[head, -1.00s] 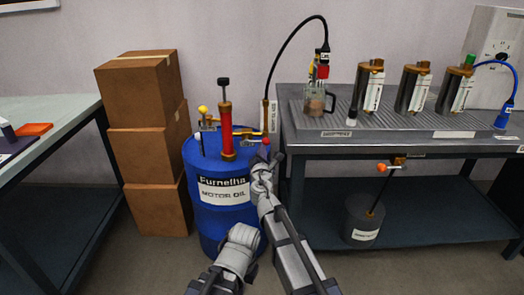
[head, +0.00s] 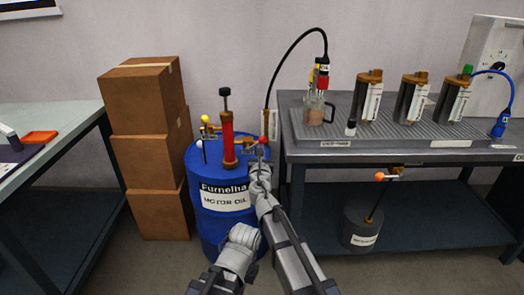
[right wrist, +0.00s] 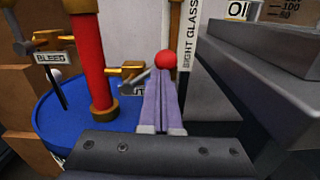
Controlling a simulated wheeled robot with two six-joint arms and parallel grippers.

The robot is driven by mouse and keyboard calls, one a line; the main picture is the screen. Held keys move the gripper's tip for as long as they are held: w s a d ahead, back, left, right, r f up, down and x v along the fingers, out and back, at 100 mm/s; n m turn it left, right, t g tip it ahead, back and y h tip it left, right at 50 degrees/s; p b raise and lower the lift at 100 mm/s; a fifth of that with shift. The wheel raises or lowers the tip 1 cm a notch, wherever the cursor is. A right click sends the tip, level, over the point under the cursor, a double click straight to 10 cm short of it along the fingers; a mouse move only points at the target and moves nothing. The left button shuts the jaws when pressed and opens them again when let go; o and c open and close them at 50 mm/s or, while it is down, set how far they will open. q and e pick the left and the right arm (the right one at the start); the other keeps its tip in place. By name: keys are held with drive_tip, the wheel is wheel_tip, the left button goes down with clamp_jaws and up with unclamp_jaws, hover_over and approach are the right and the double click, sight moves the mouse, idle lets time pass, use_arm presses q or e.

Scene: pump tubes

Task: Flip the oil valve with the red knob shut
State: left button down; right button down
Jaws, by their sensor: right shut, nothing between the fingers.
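The red knob (head: 263,140) sits at the end of a short lever on a brass valve (head: 243,147), right of the red hand pump on the blue drum. In the right wrist view, the red knob (right wrist: 166,60) appears just beyond my fingertips, with the lever rising toward it from the brass valve (right wrist: 125,72). My right gripper (head: 260,158) is shut and empty, right at the knob in the head view; its fingers (right wrist: 162,88) lie together in the wrist view. I cannot tell if they touch the knob.
The red pump (head: 227,140) and a yellow-knobbed valve (head: 205,119) stand on the blue drum (head: 222,222). The sight glass (head: 267,122) is behind the knob. Stacked boxes (head: 150,155) stand left; the grey workbench (head: 410,152) stands close on the right.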

drive_tip(key=n, duration=0.1)
drive_tip(key=a+r+n+p, duration=0.1)
drive_tip(key=n, duration=0.1)
drive_tip(key=r+n, duration=0.1)
drive_tip(key=n, duration=0.1)
drive_tip(key=shift+a, duration=0.4)
drive_tip(key=shift+a+r+n+p, duration=0.15)
drive_tip(key=shift+a+n+p, duration=0.35)
drive_tip(key=shift+n, duration=0.2)
wheel_tip(320, 180, up, 10)
drive_tip(key=p, duration=1)
